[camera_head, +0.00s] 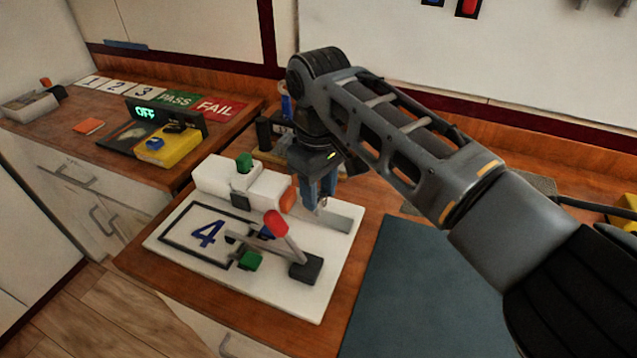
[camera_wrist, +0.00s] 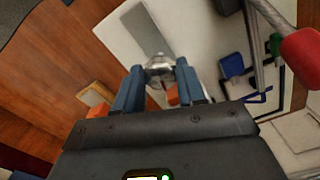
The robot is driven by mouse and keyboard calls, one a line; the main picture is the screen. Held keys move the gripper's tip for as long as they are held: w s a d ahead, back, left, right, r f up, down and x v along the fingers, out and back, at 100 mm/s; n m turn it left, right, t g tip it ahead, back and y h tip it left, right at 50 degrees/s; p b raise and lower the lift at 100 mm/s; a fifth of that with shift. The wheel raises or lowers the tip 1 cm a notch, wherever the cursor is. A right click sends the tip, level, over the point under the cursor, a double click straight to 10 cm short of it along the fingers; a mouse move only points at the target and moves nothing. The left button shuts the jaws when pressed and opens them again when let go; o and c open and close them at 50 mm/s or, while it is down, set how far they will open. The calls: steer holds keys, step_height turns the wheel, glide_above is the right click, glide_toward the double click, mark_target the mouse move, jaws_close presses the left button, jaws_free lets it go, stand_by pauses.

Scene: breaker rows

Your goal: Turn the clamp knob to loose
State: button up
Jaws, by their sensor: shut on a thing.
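A silvery knob (camera_wrist: 160,67) shows between the blue fingertips in the wrist view. My gripper (camera_wrist: 158,76) is shut on this knob, one finger on each side of it. In the head view my gripper (camera_head: 320,205) points down over the right rear part of the white fixture plate (camera_head: 303,306), and the knob is too small to make out there. The plate carries a blue number 4 in a black frame, a lever with a red grip (camera_head: 276,224), green blocks and a white block (camera_head: 220,178) with an orange end. I cannot tell the knob's turned angle.
The red-gripped lever stands up close to the left of my gripper. A dark blue mat (camera_head: 420,285) lies to the right of the plate.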

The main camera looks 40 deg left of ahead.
steer(key=n, duration=0.4)
steer(key=shift+n, duration=0.3)
steer(key=n, duration=0.4)
steer(key=shift+w+n, duration=0.15)
steer(key=shift+n, duration=0.15)
steer(key=n, duration=0.4)
steer(key=shift+a+n, duration=0.15)
steer(key=shift+n, duration=0.15)
steer(key=shift+n+b, duration=0.5)
steer(key=shift+n, duration=1.7)
steer(key=shift+r, duration=0.1)
steer(key=o, duration=1.1)
steer(key=shift+c, duration=0.2)
steer(key=shift+r+b, duration=0.55)
steer(key=shift+r, duration=3.3)
